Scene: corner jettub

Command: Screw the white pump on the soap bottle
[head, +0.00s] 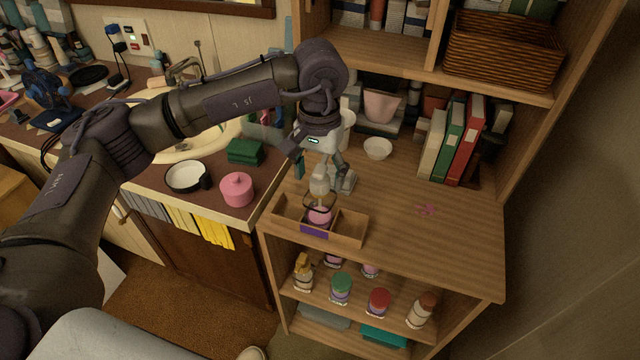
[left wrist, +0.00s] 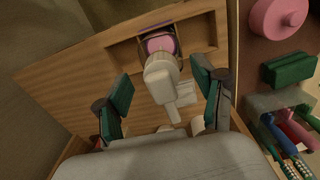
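The white pump (head: 320,186) stands upright at the top of the soap bottle (head: 320,215), whose pink body sits in the middle compartment of a small wooden tray (head: 352,234). I cannot tell whether the pump's thread is engaged. My left gripper (head: 322,172) is just above and around the pump, pointing down. In the left wrist view its green-padded fingers (left wrist: 162,78) are open, one on each side of the pump (left wrist: 160,66), with gaps showing. The pink bottle (left wrist: 160,44) shows beyond it. My right gripper is not in view.
The tray lies at the left front edge of a wooden shelf top (head: 450,235). A white bowl (head: 377,148) and books (head: 455,140) stand behind. A pink pot (head: 236,188) is on the counter at left. Several bottles stand on the shelf below. The shelf's right front is mostly clear.

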